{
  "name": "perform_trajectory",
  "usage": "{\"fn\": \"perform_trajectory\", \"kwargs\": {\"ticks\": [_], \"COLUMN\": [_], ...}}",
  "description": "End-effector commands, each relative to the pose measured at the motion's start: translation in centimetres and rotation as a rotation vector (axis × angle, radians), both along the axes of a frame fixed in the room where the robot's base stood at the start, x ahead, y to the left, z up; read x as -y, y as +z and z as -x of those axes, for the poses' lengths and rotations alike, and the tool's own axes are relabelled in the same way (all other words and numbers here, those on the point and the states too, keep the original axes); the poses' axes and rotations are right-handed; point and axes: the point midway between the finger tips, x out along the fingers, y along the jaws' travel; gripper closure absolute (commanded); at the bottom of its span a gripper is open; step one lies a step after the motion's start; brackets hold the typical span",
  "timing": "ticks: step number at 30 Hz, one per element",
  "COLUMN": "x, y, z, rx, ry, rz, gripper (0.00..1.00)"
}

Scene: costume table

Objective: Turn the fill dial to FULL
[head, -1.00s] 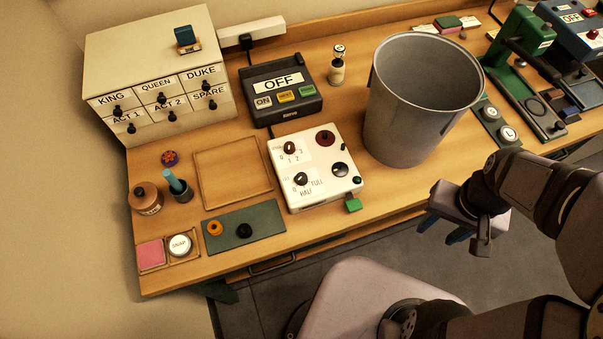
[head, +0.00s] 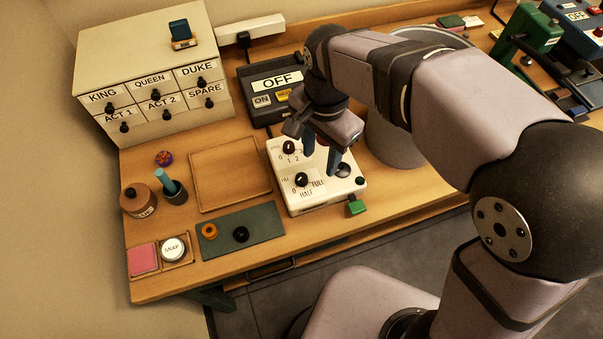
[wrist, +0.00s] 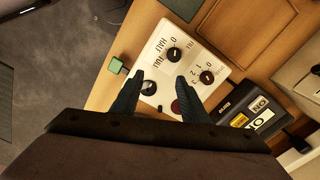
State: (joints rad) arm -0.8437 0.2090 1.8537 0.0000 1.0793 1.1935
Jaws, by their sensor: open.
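The white control box (head: 325,196) sits near the front of the table. Its fill dial (head: 301,180) is a black knob with a scale marked 0, HALF and FULL; I cannot tell exactly where its pointer stands. The fill dial also shows in the wrist view (wrist: 173,54), above and between my fingertips. My gripper (head: 321,163) is open and empty above the right part of the box, right of the fill dial. My gripper shows at the bottom of the wrist view (wrist: 160,82).
A green block (head: 356,207) is at the box's front right corner. A grey bin (head: 390,145) stands right of the box, partly behind my arm. The device reading OFF (head: 262,90) is behind the box. A wooden tray (head: 196,176) and a green mat (head: 262,222) lie to the left.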

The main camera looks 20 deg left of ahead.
Motion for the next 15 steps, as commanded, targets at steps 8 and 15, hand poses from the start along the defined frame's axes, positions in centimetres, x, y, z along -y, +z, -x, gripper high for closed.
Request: {"fn": "perform_trajectory", "kwargs": {"ticks": [8, 15], "x": [-3.4, -3.4], "y": [0.3, -0.5], "z": [1.9, 1.8], "rx": [0.0, -0.001], "ry": [-0.043, -0.044], "rz": [0.001, 0.002], "gripper": [0.59, 0.59]}}
